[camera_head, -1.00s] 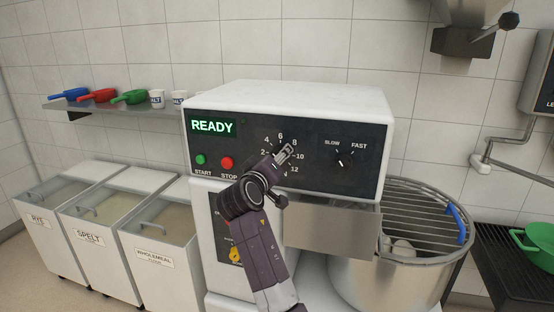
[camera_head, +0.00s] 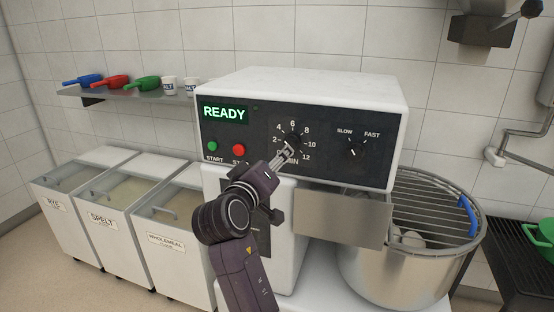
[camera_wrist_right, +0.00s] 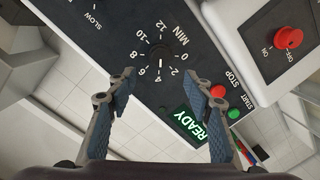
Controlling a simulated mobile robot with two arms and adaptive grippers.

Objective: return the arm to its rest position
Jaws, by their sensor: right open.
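My right gripper (camera_head: 283,156) is in front of the mixer's control panel (camera_head: 375,150), just below the timer dial (camera_head: 292,140). In the right wrist view, the two fingers of the gripper (camera_wrist_right: 161,84) are spread open with nothing between them. The timer dial (camera_wrist_right: 159,57) shows beyond the fingertips, apart from them. The display reads READY (camera_head: 224,113). My left gripper is not in view.
The mixer bowl (camera_head: 400,270) with a wire guard (camera_head: 430,205) stands at right. Flour bins (camera_head: 165,238) stand at left under a shelf (camera_head: 130,98) with scoops and cups. The floor at lower left is clear.

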